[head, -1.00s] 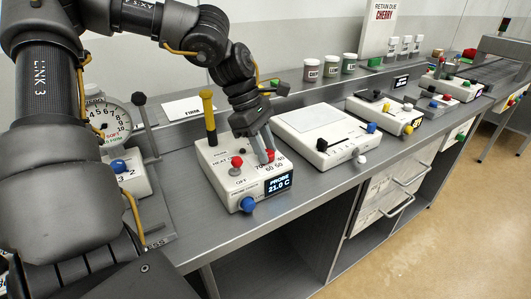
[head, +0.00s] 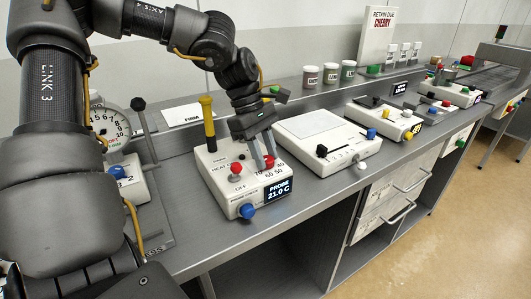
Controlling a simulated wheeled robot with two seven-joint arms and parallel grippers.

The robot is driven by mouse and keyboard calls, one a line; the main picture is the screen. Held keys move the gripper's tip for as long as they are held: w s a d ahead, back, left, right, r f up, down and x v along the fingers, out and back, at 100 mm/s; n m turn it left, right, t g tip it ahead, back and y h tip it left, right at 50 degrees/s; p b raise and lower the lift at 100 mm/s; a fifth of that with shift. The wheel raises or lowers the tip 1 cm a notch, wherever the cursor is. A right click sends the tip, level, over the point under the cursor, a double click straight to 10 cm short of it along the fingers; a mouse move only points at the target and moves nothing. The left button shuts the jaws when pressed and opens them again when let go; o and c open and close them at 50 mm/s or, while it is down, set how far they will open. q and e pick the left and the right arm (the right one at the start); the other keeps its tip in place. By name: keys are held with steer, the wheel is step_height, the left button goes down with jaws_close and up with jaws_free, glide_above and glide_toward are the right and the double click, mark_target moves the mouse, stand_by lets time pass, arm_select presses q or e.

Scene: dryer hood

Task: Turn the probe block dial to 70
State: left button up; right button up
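The probe block (head: 222,184) is a white box on the grey bench in the head view, with a display (head: 279,188) reading PROBE 21.0 C. Its red dial (head: 269,162) sits on the top face beside printed numbers including 70, 60, 50 and 40. My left gripper (head: 266,162) points down over the block, with its fingertips apart at the red dial. Whether they press on the dial cannot be told; the fingers partly hide it and its pointer. My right gripper is not in view.
On the same block stand a yellow-topped post (head: 207,122), a red knob (head: 236,170) by OFF and a blue knob (head: 247,211). A white device with a slider (head: 325,138) stands to the right. A round gauge (head: 108,124) is at left.

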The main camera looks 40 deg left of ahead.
arm_select(q)
steer(key=o, duration=0.4)
steer(key=shift+p+v, duration=0.3)
steer(key=shift+v, duration=5.1)
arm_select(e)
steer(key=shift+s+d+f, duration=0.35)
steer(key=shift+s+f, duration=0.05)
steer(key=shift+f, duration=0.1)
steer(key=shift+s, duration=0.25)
